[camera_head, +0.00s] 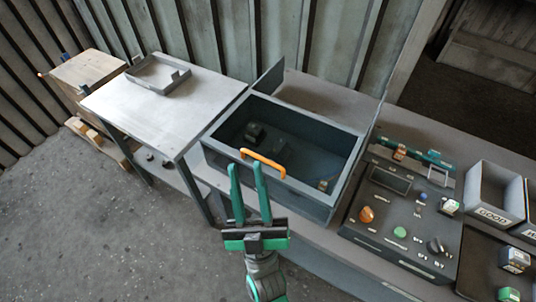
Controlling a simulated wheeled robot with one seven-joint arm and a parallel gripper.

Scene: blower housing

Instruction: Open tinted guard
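The tinted guard (292,142) looks like a dark see-through panel across the top of a dark grey housing (285,196). It appears closed, with dim shapes showing beneath it. Its orange handle (263,162) sits at the front edge, left of the middle. My gripper (245,168) is in front of the housing, its two green fingers pointing up toward the handle. The fingers are apart, with nothing visible between them. The fingertips appear close to the left part of the handle; whether they touch it I cannot tell.
A grey table (180,105) with a shallow tray (158,75) stands left. A control panel (402,215) with buttons and a knob lies right of the housing, then a bin marked GOOD (492,214). An upright panel (268,76) stands behind the housing's left side. Floor is clear at lower left.

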